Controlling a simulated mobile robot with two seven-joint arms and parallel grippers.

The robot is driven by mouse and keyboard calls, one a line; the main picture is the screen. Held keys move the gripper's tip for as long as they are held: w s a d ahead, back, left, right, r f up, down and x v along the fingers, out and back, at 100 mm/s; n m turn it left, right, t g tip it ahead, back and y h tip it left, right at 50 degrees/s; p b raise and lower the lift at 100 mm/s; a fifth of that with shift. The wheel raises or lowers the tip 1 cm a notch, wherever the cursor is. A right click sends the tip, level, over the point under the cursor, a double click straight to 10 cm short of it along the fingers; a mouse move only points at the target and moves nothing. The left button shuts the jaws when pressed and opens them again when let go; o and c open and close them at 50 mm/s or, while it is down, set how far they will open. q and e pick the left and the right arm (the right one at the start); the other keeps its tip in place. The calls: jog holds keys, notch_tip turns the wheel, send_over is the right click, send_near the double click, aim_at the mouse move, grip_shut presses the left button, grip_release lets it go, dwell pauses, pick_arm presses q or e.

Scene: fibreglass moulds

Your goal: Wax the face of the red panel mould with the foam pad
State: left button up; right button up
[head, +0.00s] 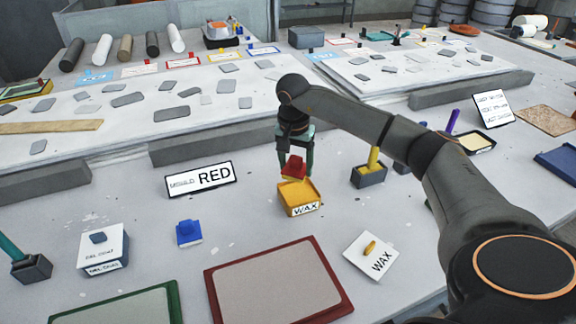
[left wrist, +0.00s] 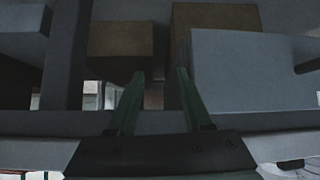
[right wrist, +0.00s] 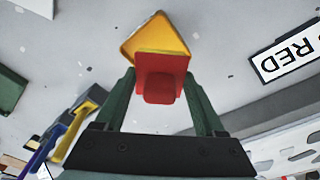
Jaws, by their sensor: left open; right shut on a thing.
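The red panel mould (head: 275,280) lies flat at the front middle of the table, a red rim around a pale grey face. My right gripper (head: 295,155) points down and is shut on the red foam pad (head: 293,170), gripping its raised handle. The pad also shows between the fingers in the right wrist view (right wrist: 160,75). It is over the yellow wax tin (head: 296,194), behind the mould; I cannot tell whether it touches the wax. The tin also shows in the right wrist view (right wrist: 157,33). My left gripper (left wrist: 157,75) is open and empty, seen only in its wrist view.
A RED sign (head: 201,180) stands left of the tin. A blue block (head: 189,233), a WAX card (head: 371,255) and a green-rimmed mould (head: 120,305) lie around the red mould. A grey holder with a yellow handle (head: 371,168) stands right of the tin.

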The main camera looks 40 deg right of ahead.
aim_at(299, 193)
jog(key=shift+s+d+f, duration=0.1)
jog(key=shift+s+d, duration=0.05)
jog(key=shift+d, duration=0.2)
jog(key=shift+d+f, duration=0.1)
jog(key=shift+f, duration=0.1)
notch_tip(299, 193, down, 5)
jog(key=b, duration=0.5)
jog(key=shift+f, duration=0.3)
jog(key=shift+f, duration=0.1)
jog(key=shift+f+b, duration=0.4)
jog(key=shift+f, duration=0.05)
dwell(0.5)
jog(key=shift+s+f, duration=0.1)
dwell(1.1)
